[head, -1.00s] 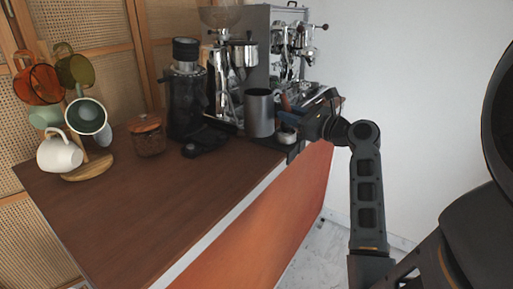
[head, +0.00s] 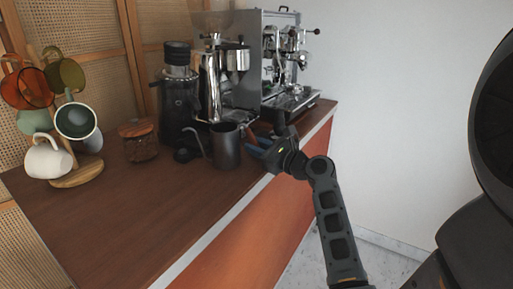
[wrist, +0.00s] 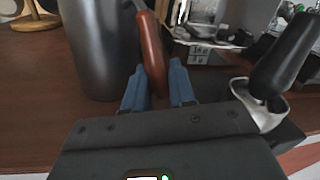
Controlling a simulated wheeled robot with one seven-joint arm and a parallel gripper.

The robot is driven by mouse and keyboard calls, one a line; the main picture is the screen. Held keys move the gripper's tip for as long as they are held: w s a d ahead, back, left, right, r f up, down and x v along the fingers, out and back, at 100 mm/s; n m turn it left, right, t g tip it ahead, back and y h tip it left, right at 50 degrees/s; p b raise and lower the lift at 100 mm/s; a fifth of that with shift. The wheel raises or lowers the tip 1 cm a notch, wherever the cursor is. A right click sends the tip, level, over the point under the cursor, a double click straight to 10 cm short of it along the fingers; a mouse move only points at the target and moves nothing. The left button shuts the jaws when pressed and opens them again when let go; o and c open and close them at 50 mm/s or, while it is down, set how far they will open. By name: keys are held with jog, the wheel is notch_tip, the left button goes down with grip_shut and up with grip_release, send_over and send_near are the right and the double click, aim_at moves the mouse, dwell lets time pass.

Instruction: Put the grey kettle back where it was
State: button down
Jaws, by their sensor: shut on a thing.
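The grey kettle (head: 226,148) is upright at the counter's right-hand front part, with its thin spout pointing left. My gripper (head: 258,145) is on its right side. In the wrist view the grey kettle body (wrist: 98,45) fills the upper left. Its red-brown handle (wrist: 152,55) stands between the blue fingertips of my gripper (wrist: 160,88), which are shut on it. The kettle's base is low over the wooden counter (head: 130,210); I cannot tell whether it touches.
A black grinder (head: 178,105), wooden-lidded jar (head: 138,145) and mug tree (head: 75,178) stand to the left. The espresso machine (head: 285,70) is behind. A black-handled tool (wrist: 285,60) is close right of my gripper. The counter's front left is clear.

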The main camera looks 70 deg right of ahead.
jog(key=c, duration=0.9)
grip_release()
jog(key=shift+c, duration=0.2)
jog(key=v, duration=1.2)
jog(key=shift+r, duration=0.2)
